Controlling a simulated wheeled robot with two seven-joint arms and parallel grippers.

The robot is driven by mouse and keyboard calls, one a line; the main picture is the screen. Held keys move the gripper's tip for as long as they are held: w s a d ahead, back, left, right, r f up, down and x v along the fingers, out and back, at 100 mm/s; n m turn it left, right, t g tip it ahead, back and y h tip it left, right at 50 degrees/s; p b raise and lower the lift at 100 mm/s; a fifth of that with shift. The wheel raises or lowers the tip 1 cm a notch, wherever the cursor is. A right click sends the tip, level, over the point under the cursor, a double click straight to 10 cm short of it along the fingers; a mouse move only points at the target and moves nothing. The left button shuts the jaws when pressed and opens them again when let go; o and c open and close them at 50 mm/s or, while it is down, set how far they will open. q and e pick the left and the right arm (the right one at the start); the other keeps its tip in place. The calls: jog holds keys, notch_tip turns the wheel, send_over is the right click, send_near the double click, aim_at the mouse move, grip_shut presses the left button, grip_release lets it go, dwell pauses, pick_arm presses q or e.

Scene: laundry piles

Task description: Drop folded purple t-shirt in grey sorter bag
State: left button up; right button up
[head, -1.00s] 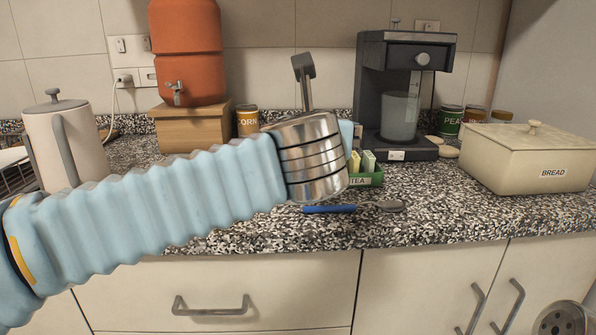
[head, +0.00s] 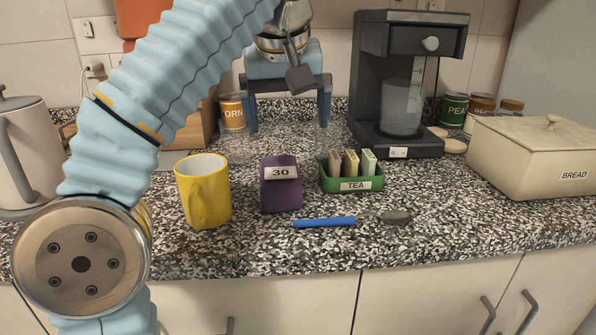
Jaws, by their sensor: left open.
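No folded t-shirt and no grey sorter bag can be made out in the head view. The only purple thing is a small upright block-like item (head: 281,190) with a white "30" label, standing on the speckled counter; I cannot tell what it is made of. My left gripper (head: 288,126) is open and empty, its two blue fingers wide apart and pointing down, over the back of the counter behind the purple item and the tea box. It touches neither. My right gripper is out of view.
On the counter (head: 440,215) stand a yellow mug (head: 205,192), a green tea box (head: 352,183), a blue-handled spoon (head: 325,222), a coffee machine (head: 375,80), a bread box (head: 535,160), a kettle (head: 28,150) and several cans. The front right strip is clear.

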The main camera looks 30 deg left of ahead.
aim_at(280, 166)
pick_arm(q)
jog(key=shift+g+y, duration=0.3)
jog(key=x, duration=0.2)
jog(key=a+b+x, duration=0.1)
jog(key=x, duration=0.4)
jog(key=shift+s+a+f+b, duration=0.25)
jog(key=shift+s+f+b, duration=0.05)
jog(key=shift+f+b, duration=0.05)
jog(key=x, duration=0.3)
jog(key=b+x, duration=0.1)
jog(key=x, duration=0.2)
jog(key=shift+d+f, duration=0.1)
jog(key=shift+d, duration=0.15)
jog(key=c, duration=1)
